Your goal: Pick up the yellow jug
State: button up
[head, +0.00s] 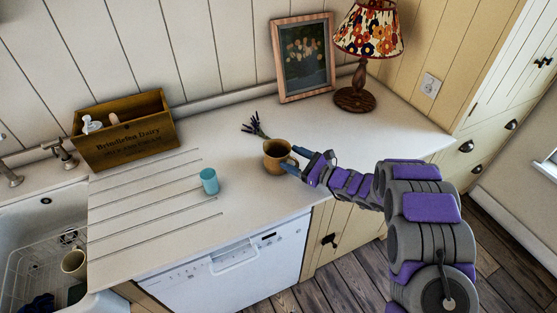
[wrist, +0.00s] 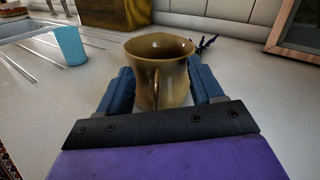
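The yellow jug (head: 276,158) stands upright on the white counter (head: 240,237), towards its front edge. In the wrist view the jug (wrist: 157,64) shows its open mouth, with its handle facing my gripper. My gripper (head: 296,160) reaches in from the right in the head view. In the wrist view its two blue fingers (wrist: 162,92) are open, one on each side of the jug's lower body. Narrow gaps seem to show beside the jug; contact is hard to tell.
A turquoise cup (head: 209,181) stands left of the jug. Lavender sprigs (head: 254,127) lie behind it. A picture frame (head: 303,58), a lamp (head: 355,98) and a wooden box (head: 126,136) stand along the back. A sink (head: 28,232) is at left.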

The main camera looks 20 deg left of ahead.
grip_shut()
dwell(0.4)
dwell(0.7)
